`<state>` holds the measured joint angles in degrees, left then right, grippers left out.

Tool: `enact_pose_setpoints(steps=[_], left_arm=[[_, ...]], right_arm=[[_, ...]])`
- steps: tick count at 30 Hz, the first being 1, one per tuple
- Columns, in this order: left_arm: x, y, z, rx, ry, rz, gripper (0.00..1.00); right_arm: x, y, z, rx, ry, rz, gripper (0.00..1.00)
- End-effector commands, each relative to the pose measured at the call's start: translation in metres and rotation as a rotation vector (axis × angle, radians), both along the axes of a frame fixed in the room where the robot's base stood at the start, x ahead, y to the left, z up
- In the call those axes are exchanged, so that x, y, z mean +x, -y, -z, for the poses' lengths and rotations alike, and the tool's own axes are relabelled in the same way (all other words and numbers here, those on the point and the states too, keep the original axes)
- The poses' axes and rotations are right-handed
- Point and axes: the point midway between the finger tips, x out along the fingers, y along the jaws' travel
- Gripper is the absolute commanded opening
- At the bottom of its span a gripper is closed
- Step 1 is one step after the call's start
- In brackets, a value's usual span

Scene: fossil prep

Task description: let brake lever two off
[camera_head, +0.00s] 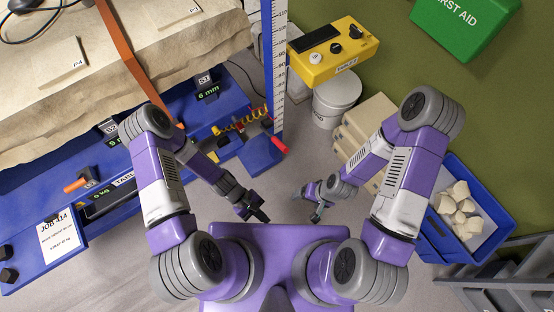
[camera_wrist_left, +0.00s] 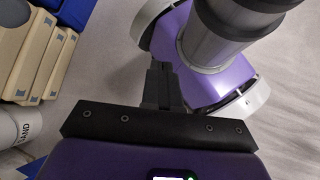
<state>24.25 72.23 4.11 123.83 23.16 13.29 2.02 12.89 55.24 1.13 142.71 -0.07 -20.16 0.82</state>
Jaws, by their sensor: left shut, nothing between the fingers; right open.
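A lever with a red grip (camera_head: 279,146) sticks out at the right corner of the blue table frame. A second lever with an orange grip (camera_head: 76,185) sits on the frame's left front. I cannot read a number on either, so I cannot tell which is brake lever two. My left gripper (camera_head: 261,214) is shut and empty over the floor, below the red grip and apart from it. Its closed fingers also show in the left wrist view (camera_wrist_left: 160,84). My right gripper (camera_head: 317,214) is open and empty, to the right of the left one.
The blue frame (camera_head: 235,172) carries a large pale slab (camera_head: 130,65) under an orange strap (camera_head: 125,55). A yellow control box (camera_head: 333,50), a white bucket (camera_head: 336,100), beige cases (camera_head: 365,122) and a blue crate (camera_head: 488,203) with pale lumps stand at right. Grey floor lies between.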

Motion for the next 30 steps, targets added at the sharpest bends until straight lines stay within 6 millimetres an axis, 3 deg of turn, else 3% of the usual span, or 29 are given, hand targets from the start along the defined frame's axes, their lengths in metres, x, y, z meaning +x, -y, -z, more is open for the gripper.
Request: enact_pose_setpoints(steps=[1,5,9,11,15,18,23,30], left_arm=[[-0.002,0.017,0.032,-0.080,-0.128,-0.102,0.00],[0.017,0.057,0.058,-0.333,-0.409,-0.369,0.00],[0.070,0.076,0.081,-0.676,-0.623,-0.678,0.00],[0.097,0.072,0.092,-0.833,-0.678,-0.805,0.00],[0.145,0.042,0.115,-1.161,-0.722,-1.053,0.00],[0.164,0.017,0.128,-1.332,-0.705,-1.172,0.00],[0.174,-0.006,0.137,-1.470,-0.674,-1.262,0.00],[0.176,-0.009,0.136,-1.489,-0.669,-1.270,0.00]], right_arm=[[0.000,0.000,0.027,0.000,0.000,0.000,0.85],[0.000,0.000,0.061,0.000,0.000,0.000,0.85],[0.000,0.000,0.096,0.000,0.000,0.000,0.85],[0.000,0.000,0.110,0.000,0.000,0.000,0.85],[0.000,0.000,0.135,0.000,0.000,0.000,0.85],[0.000,0.000,0.146,0.000,0.000,0.000,0.85],[0.000,0.000,0.152,0.000,0.000,0.000,0.85],[0.000,0.000,0.151,0.000,0.000,0.000,0.85]])
